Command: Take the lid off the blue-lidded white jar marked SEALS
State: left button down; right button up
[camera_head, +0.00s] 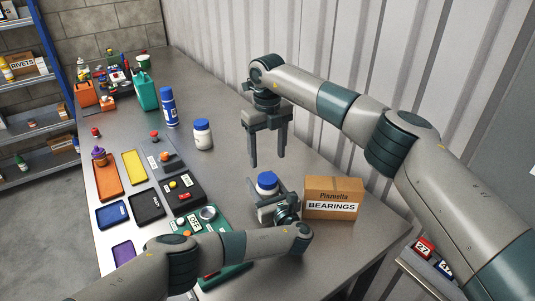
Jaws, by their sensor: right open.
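A white jar with a blue lid (267,181) stands near the cardboard box, its lid on. My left gripper (268,191) is at this jar, with its fingers beside the jar's body. I cannot tell whether they press on it, and the wrist hides the jar's lower part. A second white jar with a blue lid (203,134) stands further back on the bench. No SEALS marking can be read on either jar. My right gripper (268,160) is open and empty, pointing down behind and above the near jar, apart from it.
A cardboard box marked BEARINGS (332,198) stands right of the near jar. A blue spray can (168,106) and a green jug (145,91) stand further back. Trays and switch boxes (183,193) fill the bench's left side. A corrugated wall (330,60) bounds the right.

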aim_at(267, 178)
jog(key=m, duration=0.5)
jog(key=shift+m, duration=0.4)
jog(key=m, duration=0.5)
jog(key=shift+m, duration=0.4)
jog(key=m, duration=0.5)
jog(key=shift+m, duration=0.4)
jog(key=m, duration=0.4)
jog(key=shift+f, duration=0.1)
jog(key=shift+f, duration=3.9)
